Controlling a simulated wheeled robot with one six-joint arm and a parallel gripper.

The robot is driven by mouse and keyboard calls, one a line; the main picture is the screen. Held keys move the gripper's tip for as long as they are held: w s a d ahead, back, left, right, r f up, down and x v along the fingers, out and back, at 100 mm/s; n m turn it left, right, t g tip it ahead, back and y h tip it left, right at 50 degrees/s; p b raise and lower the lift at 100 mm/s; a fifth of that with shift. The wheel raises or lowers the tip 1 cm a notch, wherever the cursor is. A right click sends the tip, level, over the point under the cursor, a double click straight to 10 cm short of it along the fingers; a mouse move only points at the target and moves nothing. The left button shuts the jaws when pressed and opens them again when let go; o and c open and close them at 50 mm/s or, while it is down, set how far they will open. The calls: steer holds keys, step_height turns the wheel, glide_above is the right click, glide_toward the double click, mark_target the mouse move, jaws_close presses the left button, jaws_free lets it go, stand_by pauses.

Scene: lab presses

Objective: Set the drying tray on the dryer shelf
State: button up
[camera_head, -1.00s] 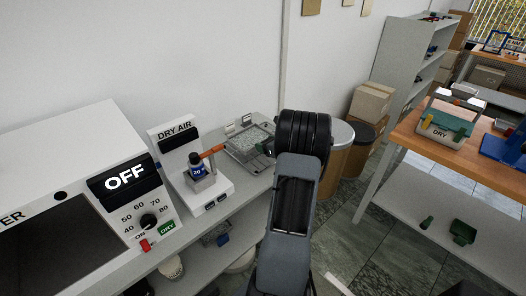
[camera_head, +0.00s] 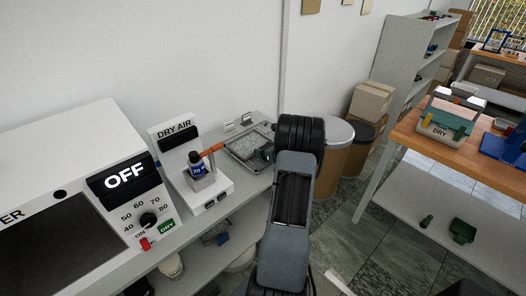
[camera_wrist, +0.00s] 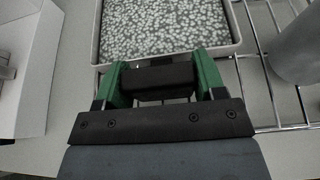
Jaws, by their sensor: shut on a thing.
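The drying tray (camera_wrist: 165,30) is a shallow metal tray full of pale pellets, with a dark handle (camera_wrist: 157,78) on its near side. My gripper (camera_wrist: 159,85) has its green fingers closed around this handle in the wrist view. The tray is over a wire rack (camera_wrist: 262,82); I cannot tell whether it rests on it or is slightly lifted. In the head view the tray (camera_head: 245,145) is at the far end of the grey bench, partly hidden by my arm. The dryer (camera_head: 60,160) stands at the left, its display reading OFF. Its shelf cannot be made out.
A grey cylinder (camera_wrist: 298,50) is close right of the tray in the wrist view. Drums (camera_head: 336,135) stand beyond the bench; a wooden table (camera_head: 450,155) is at right.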

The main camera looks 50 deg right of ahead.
steer(key=shift+f, duration=0.2)
steer(key=o, duration=1.1)
steer(key=shift+r, duration=0.1)
steer(key=shift+r+p, duration=0.2)
steer(key=shift+p, duration=0.45)
